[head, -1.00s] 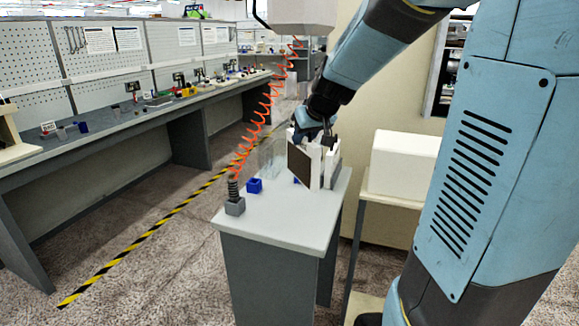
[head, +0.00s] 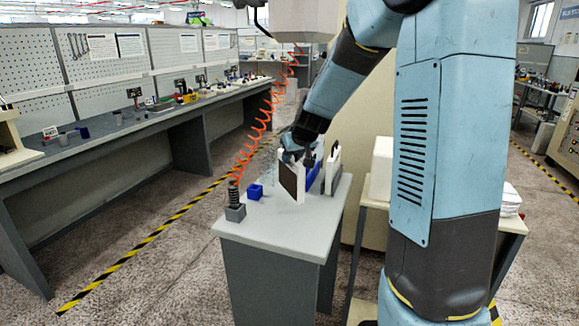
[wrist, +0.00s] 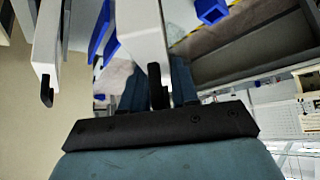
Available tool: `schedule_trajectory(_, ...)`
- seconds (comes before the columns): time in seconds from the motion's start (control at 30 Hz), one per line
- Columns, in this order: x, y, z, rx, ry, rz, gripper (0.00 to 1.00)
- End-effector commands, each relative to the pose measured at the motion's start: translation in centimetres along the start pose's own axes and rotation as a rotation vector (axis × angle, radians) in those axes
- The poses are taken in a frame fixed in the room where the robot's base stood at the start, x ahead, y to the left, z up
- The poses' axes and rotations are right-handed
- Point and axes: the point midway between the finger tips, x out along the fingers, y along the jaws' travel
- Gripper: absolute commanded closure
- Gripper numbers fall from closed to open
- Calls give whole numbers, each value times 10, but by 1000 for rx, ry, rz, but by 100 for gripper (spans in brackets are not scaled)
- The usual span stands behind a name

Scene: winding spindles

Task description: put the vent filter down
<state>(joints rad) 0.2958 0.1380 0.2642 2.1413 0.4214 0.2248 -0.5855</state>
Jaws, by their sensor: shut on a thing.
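The vent filter appears to be the white-framed panel with a dark brown face (head: 291,182), upright over the small grey table. My gripper (head: 303,155) is shut on its upper edge from above. In the wrist view the white panel (wrist: 142,30) hangs from my gripper (wrist: 157,88), with a black tab between the fingers. I cannot tell whether its lower edge touches the tabletop (head: 265,228). Just behind it to the right stand a blue piece (head: 314,180) and another white panel with a dark handle (head: 333,166).
A blue block (head: 254,192) and a grey block with a dark spring-like post (head: 234,205) stand at the table's left. A white box (head: 381,168) is to the right. The front tabletop is clear.

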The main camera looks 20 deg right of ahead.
Motion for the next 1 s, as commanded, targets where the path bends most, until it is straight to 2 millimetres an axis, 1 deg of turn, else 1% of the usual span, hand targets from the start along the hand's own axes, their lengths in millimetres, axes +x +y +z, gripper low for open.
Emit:
schedule_trajectory(0.03, 5, 0, 0, 0, -1, 0, 100)
schedule_trajectory(0.1, 13, 1, 8, 2, -4, -1, 100)
schedule_trajectory(0.23, 25, 2, 18, 3, -2, 0, 100)
schedule_trajectory(0.6, 28, 1, 20, 1, -1, 1, 100)
schedule_trajectory(0.63, 28, 1, 20, 1, -1, 1, 68)
schedule_trajectory(0.87, 28, 2, 20, 1, -1, 1, 46)
schedule_trajectory(1.0, 28, 2, 20, 2, -1, 1, 45)
